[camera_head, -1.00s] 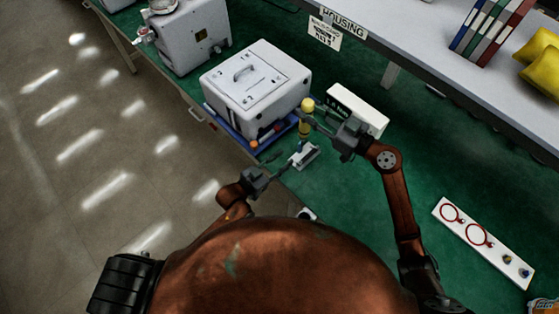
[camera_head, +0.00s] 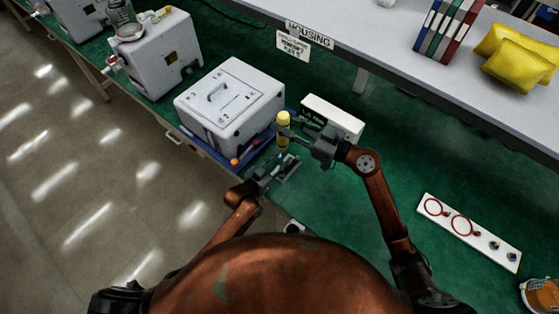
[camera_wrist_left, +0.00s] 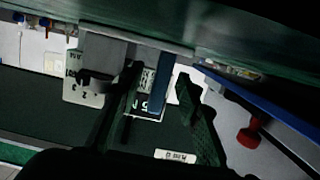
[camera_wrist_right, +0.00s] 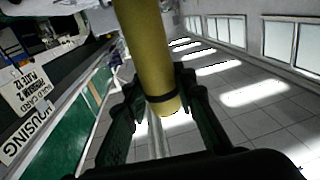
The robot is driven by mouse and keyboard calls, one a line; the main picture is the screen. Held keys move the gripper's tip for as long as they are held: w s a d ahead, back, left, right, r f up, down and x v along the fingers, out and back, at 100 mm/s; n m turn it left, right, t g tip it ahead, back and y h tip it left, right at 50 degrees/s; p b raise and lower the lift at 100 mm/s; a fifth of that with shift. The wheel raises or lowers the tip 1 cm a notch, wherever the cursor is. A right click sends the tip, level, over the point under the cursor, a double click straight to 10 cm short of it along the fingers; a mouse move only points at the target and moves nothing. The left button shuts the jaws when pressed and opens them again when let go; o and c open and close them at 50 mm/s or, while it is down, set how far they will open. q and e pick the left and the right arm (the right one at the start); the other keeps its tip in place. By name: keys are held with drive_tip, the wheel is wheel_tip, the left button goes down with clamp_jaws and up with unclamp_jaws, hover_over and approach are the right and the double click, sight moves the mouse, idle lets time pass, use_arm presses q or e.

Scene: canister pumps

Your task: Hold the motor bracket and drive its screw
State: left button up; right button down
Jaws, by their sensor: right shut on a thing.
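The motor bracket (camera_head: 291,172) is a small grey piece on the green bench, partly hidden by my left gripper (camera_head: 277,170). In the left wrist view, the grey bracket body (camera_wrist_left: 105,58) is close ahead, and a blue upright strip (camera_wrist_left: 160,92) stands between the open fingers (camera_wrist_left: 162,82), with gaps beside it. My right gripper (camera_head: 287,131) is shut on a yellow-handled driver (camera_head: 283,118), upright above the bracket area. In the right wrist view, the fingers grip the yellow handle (camera_wrist_right: 148,45) near its dark band. The screw and driver tip cannot be made out.
A white housing (camera_head: 230,105) sits on a blue tray (camera_head: 262,142) with orange-red knobs, just left of the grippers. A white sign box (camera_head: 333,118) stands behind my right gripper. A white board with red rings (camera_head: 468,231) lies right. Green bench between is clear.

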drive_tip(key=shift+r, duration=0.1)
use_arm(q)
clamp_jaws()
idle(0.8)
use_arm(e)
drive_tip(key=shift+f, duration=2.45)
